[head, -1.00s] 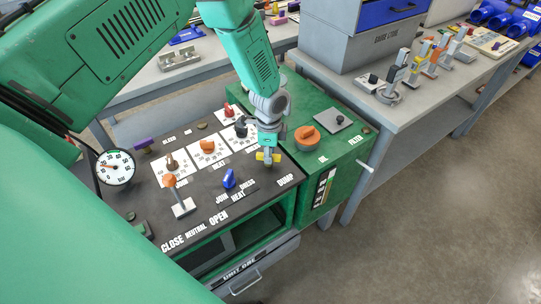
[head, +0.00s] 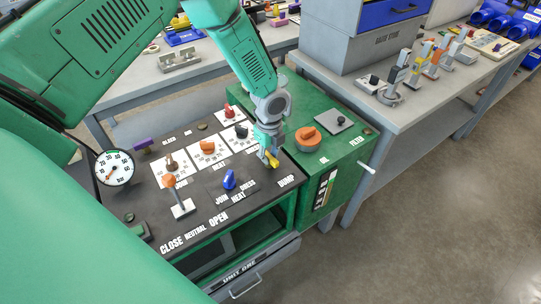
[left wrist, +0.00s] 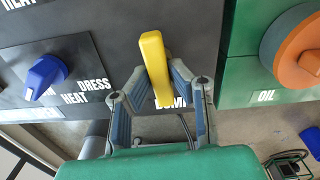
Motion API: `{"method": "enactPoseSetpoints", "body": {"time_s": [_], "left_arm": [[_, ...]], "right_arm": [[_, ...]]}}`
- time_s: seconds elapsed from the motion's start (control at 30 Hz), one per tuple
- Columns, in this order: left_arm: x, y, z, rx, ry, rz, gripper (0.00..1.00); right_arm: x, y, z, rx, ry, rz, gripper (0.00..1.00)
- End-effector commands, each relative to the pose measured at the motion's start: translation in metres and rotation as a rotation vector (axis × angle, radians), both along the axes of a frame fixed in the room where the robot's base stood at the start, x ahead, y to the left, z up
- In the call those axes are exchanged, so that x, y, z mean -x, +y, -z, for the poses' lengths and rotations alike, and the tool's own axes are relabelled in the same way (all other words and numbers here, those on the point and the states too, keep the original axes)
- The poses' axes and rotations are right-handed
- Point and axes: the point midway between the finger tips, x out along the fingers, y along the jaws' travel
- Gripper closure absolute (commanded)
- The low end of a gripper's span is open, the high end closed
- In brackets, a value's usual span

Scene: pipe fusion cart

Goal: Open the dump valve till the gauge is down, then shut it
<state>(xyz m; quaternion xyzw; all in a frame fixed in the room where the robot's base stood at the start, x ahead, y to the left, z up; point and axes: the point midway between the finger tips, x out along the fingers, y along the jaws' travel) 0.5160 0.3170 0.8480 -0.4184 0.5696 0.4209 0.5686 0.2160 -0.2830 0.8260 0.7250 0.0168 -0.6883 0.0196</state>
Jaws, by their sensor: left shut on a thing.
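The dump valve has a yellow bar handle (head: 273,160) on the black panel, beside the word DUMP. In the left wrist view the handle (left wrist: 154,58) stands nearly upright in the picture, slightly tilted. My left gripper (head: 268,153) is shut on this handle, one finger on each side; its fingers (left wrist: 158,72) also show in the left wrist view. The handle lies at a slant in the head view. The round white gauge (head: 114,168) is at the left of the panel; its needle points to the low, left side of the dial. My right gripper is not seen.
A blue switch (head: 229,180) marked heat and dress and an orange-topped lever (head: 176,194) stand left of the valve. Several knobs sit behind them. An orange oil knob (head: 308,138) is on the green unit to the right. A grey bench (head: 440,88) stands farther right.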

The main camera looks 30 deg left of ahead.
Motion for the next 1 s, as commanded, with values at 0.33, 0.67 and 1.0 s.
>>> {"method": "enactPoseSetpoints", "body": {"time_s": [0.33, 0.67, 1.0], "left_arm": [[-0.0020, 0.0048, -0.0005, -0.007, -0.004, 0.035, 1.00], [-0.0030, 0.0045, -0.0011, -0.005, -0.006, 0.033, 0.64], [-0.0019, 0.0009, -0.0032, -0.003, -0.005, 0.035, 0.64]], "right_arm": [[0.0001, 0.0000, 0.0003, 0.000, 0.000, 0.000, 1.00], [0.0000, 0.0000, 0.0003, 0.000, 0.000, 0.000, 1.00], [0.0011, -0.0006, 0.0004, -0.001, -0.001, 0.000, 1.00]]}}
